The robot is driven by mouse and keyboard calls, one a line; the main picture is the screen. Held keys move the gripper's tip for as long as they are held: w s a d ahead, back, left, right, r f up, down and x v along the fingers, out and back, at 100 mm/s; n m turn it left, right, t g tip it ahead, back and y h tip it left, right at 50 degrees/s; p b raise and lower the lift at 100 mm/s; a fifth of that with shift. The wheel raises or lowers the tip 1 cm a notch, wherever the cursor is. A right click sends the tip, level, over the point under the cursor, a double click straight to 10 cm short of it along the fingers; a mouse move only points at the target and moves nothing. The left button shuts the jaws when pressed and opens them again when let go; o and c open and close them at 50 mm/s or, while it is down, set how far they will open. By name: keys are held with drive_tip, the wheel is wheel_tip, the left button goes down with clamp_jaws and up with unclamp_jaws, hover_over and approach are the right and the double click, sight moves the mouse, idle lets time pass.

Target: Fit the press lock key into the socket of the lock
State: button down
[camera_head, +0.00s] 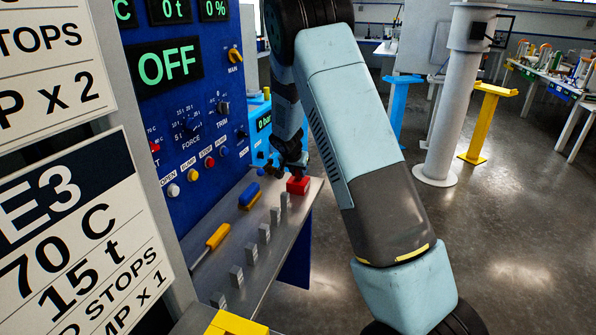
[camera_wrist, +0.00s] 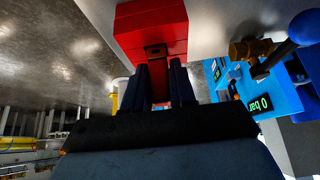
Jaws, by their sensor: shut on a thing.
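My gripper (camera_head: 292,165) is low over the grey shelf, at the red lock block (camera_head: 298,186). In the wrist view the lock (camera_wrist: 152,24) is a red box with a small dark opening in its near face. My two dark fingers (camera_wrist: 160,68) point at that face and are shut on a red piece (camera_wrist: 159,90), which I take to be the key. The key shows only as a strip between the fingers. Its tip is hidden or too dark to tell, so I cannot tell whether it is in the socket.
The grey shelf (camera_head: 262,262) carries a row of small grey blocks (camera_head: 250,252), a yellow-handled tool (camera_head: 218,236) and a blue-and-yellow handle (camera_head: 250,195). The blue control panel (camera_head: 186,85) rises on the left. Open floor (camera_head: 480,225) lies to the right.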

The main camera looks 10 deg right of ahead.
drive_tip(key=shift+f, duration=0.1)
drive_tip(key=c, duration=0.8)
unclamp_jaws()
drive_tip(key=shift+c, duration=0.2)
drive_tip(key=v, duration=1.3)
drive_tip(key=shift+r, duration=0.3)
drive_tip(key=shift+s, duration=0.15)
wheel_tip(320, 180, up, 12)
